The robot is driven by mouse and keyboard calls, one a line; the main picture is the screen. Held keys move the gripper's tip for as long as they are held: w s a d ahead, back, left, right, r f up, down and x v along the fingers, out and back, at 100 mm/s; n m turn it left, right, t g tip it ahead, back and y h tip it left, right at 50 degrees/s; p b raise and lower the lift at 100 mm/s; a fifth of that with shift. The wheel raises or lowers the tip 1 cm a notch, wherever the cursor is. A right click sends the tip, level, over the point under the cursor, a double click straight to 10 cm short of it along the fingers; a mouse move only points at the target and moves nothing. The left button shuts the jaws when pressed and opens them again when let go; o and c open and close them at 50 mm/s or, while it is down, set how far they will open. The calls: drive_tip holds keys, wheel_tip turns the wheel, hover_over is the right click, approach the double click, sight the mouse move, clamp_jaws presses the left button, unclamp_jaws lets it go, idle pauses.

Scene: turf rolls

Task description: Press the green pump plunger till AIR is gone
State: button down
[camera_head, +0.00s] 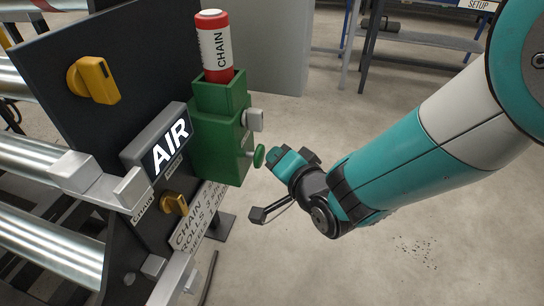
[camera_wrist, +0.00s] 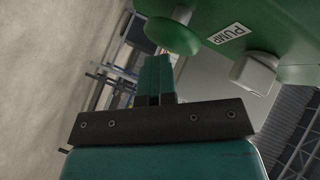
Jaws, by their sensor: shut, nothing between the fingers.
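The green pump box (camera_head: 220,130) is mounted on the right of a dark panel. Its round green plunger (camera_head: 259,156) sticks out of the right side. In the wrist view the plunger (camera_wrist: 172,36) is at the top, left of a PUMP label (camera_wrist: 229,33) on the green housing. The AIR sign (camera_head: 167,144) shows bright white letters on the panel. My gripper (camera_head: 273,157) is just right of the plunger. In the wrist view my gripper (camera_wrist: 156,62) is shut and empty, its fingertips just below the plunger disc. I cannot tell whether they touch it.
A red and white CHAIN canister (camera_head: 213,46) stands in the top of the pump box. A pale knob (camera_head: 254,119) juts out above the plunger. Yellow knobs (camera_head: 94,80) and metal rollers (camera_head: 40,160) are at left. Open floor (camera_head: 400,240) lies at right.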

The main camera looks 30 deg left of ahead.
drive_tip(key=shift+s+a, duration=0.1)
drive_tip(key=shift+a, duration=0.2)
idle(0.4)
drive_tip(key=d+b, duration=0.1)
drive_tip(key=d, duration=0.2)
drive_tip(key=shift+w+d+b, duration=0.2)
drive_tip(key=shift+w+b, duration=0.15)
drive_tip(key=shift+w, duration=0.05)
drive_tip(key=d+b, duration=0.2)
drive_tip(key=w+d+b, duration=0.1)
drive_tip(key=d+b, duration=0.2)
drive_tip(key=shift+w+b, duration=0.1)
drive_tip(key=shift+b, duration=0.25)
